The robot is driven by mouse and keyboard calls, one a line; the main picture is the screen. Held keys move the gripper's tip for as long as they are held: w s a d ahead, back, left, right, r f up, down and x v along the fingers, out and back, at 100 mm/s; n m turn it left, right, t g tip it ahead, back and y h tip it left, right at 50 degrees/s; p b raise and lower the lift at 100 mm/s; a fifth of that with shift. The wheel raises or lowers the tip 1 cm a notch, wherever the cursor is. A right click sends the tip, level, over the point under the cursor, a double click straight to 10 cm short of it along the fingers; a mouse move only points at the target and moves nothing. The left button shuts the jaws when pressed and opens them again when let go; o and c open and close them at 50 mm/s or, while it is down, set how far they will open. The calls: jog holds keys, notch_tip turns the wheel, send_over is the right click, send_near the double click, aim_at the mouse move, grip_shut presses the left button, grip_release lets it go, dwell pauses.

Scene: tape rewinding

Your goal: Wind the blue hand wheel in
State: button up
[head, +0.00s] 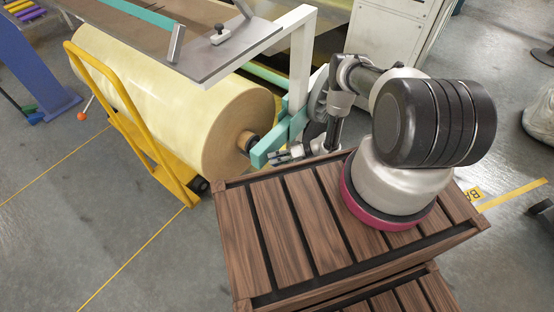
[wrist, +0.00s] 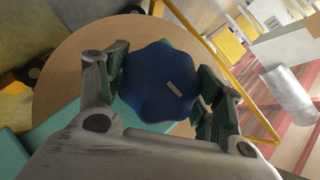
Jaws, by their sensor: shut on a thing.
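The blue hand wheel (wrist: 165,82) has a lobed rim and a small pale mark on its face, and it fills the middle of the wrist view. My gripper (wrist: 164,92) has one finger on each side of the wheel and is shut on it. The brown round end of the roll (wrist: 62,70) lies behind the wheel. In the head view my gripper (head: 282,156) is beside the teal bracket (head: 268,147) at the near end of the large yellow roll (head: 175,95). The hand wheel cannot be made out clearly there.
A yellow cart frame (head: 118,95) stands in front of the roll. A grey plate (head: 215,58) on a white post (head: 300,60) overhangs the roll's near end. A wooden slatted surface (head: 290,215) lies under my arm. Grey floor is open at the lower left.

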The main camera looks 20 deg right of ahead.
jog(key=o, duration=1)
jog(key=v, duration=1.2)
